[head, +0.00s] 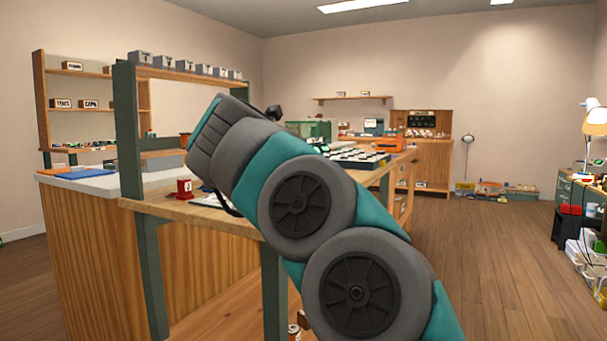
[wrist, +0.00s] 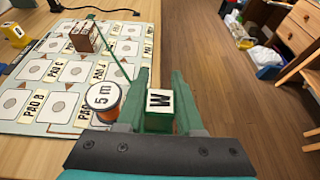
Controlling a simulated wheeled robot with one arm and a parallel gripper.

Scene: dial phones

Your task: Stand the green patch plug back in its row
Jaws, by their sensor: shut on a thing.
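In the wrist view, my gripper (wrist: 162,76) is shut on a green block with a white W label (wrist: 160,102), which looks like the green patch plug. The block sits upright between the two green fingers, just off the right edge of a pale board with marked pads (wrist: 75,72). Its underside is hidden by my gripper. A thin green line crosses the board towards the fingers; I cannot tell whether it joins the block. In the head view my arm hides the gripper's work area.
An orange spool marked 5 m (wrist: 105,101) stands close left of my gripper. A brown block (wrist: 86,38) stands on the board, and a yellow object (wrist: 16,34) lies at its left. Open wooden floor (wrist: 235,100) shows to the right. A red object (head: 184,187) stands on the bench.

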